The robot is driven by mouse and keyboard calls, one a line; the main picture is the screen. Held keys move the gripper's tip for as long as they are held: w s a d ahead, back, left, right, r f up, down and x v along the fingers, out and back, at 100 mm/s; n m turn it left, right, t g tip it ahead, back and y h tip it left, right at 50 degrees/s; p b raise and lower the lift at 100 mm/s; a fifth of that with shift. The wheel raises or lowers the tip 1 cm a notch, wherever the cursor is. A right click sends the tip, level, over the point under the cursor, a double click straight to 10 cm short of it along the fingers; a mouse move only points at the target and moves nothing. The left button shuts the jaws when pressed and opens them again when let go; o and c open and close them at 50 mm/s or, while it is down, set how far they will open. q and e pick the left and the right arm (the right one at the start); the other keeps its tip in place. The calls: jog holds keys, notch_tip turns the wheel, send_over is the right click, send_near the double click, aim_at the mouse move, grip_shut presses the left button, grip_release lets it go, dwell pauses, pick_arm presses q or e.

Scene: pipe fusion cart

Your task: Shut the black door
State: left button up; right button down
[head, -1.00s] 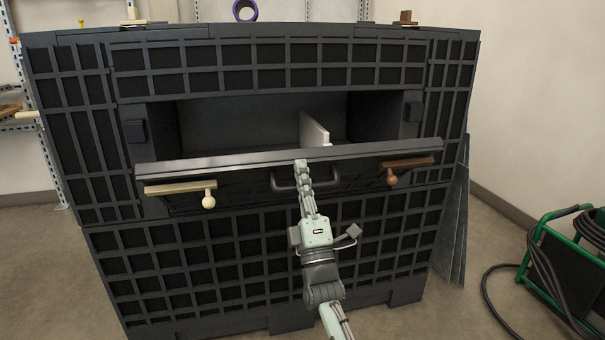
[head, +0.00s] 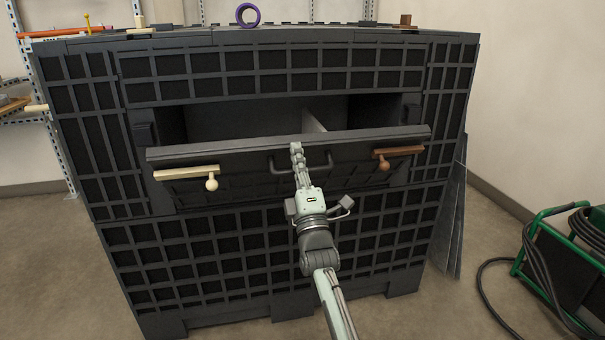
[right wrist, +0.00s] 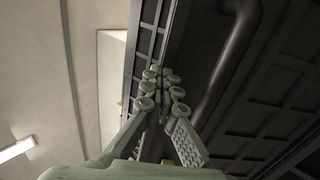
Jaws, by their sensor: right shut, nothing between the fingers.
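The black door (head: 350,170) is a drop-front flap in the front of a black crate-like cart. It leans outward at the top, and the opening behind it shows part of the inside. Its upper edge carries a light wooden latch (head: 186,174) at the left and a brown latch (head: 397,152) at the right. A black bar handle (head: 283,165) is at its middle. My right gripper (head: 296,148) is shut and empty, with its tips at the door's upper edge beside the handle. In the right wrist view the shut fingers (right wrist: 160,80) are close to the door; contact is unclear. My left gripper is not in view.
A purple ring (head: 248,15) rests on the cart's top. A green-framed machine (head: 545,245) with black cable stands on the floor at the right. Shelving is behind at the left.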

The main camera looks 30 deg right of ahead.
jog(key=shift+g, duration=0.5)
jog(key=p+x, duration=0.1)
jog(key=x, duration=0.1)
jog(key=p+x, duration=0.1)
jog(key=x, duration=0.2)
jog(key=shift+s+r, duration=0.15)
jog(key=shift+r, duration=0.25)
send_near(282, 97)
jog(key=shift+g, duration=0.3)
jog(key=w+r, duration=0.3)
jog(key=r, duration=0.1)
jog(key=shift+w+d+b, duration=0.2)
jog(key=shift+d+b, duration=0.15)
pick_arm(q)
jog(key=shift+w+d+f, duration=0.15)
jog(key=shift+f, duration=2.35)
pick_arm(e)
jog(key=shift+w+d+f+g, duration=0.15)
jog(key=shift+w+g, duration=0.25)
jog(key=shift+w, duration=0.55)
jog(key=shift+s+y, duration=0.1)
jog(key=shift+y, duration=0.2)
